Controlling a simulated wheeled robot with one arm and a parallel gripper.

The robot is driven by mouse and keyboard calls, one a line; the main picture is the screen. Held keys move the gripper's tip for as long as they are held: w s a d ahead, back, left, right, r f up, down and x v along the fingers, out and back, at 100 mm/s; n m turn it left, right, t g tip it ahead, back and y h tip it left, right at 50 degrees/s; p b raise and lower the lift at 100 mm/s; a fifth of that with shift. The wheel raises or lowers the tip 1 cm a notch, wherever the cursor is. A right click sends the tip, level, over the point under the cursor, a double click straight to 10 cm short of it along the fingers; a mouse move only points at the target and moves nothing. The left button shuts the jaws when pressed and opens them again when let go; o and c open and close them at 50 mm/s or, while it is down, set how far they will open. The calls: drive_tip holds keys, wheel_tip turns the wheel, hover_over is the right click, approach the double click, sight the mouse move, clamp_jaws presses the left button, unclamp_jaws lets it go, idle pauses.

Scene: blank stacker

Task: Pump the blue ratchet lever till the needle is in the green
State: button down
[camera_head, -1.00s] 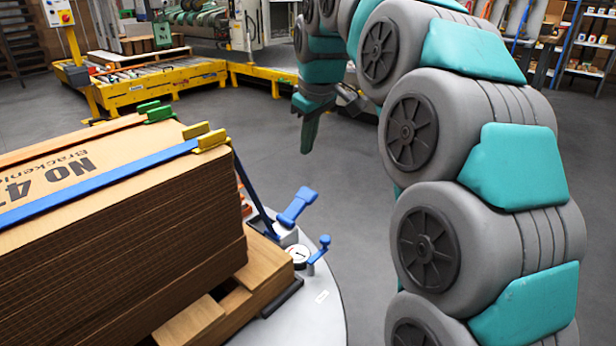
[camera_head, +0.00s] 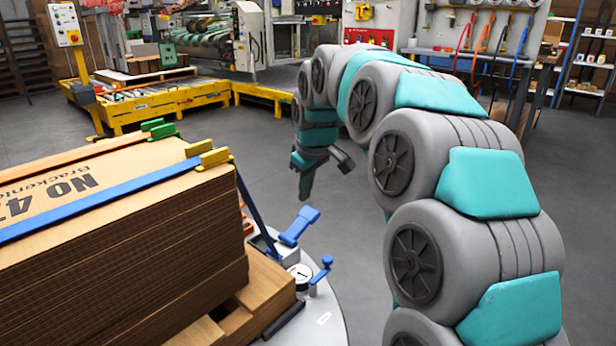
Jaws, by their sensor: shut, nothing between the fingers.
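The blue ratchet lever (camera_head: 299,225) stands tilted up at the right edge of the pallet, where the blue strap (camera_head: 110,200) comes down off the cardboard stack. A round white gauge (camera_head: 301,273) sits just below it on the grey deck; its needle is too small to read. A smaller blue handle (camera_head: 321,270) stands right of the gauge. My gripper (camera_head: 305,192) points down, above the ratchet lever in the picture and apart from it. Its fingers are together and hold nothing.
The cardboard stack (camera_head: 130,265) fills the left on a wooden pallet (camera_head: 262,293). Yellow (camera_head: 206,154) and green (camera_head: 160,130) corner guards sit on top. Open grey floor lies behind and right of the deck. A yellow conveyor (camera_head: 150,105) and a workbench (camera_head: 480,58) are farther back.

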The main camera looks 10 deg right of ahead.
sight(308, 212)
drive_tip(key=shift+w+d+f, duration=0.2)
drive_tip(key=shift+f, duration=0.5)
drive_tip(key=shift+w+d+f, duration=0.2)
drive_tip(key=shift+f, duration=0.55)
drive_tip(key=shift+w+d+f, duration=0.2)
drive_tip(key=shift+f, duration=0.5)
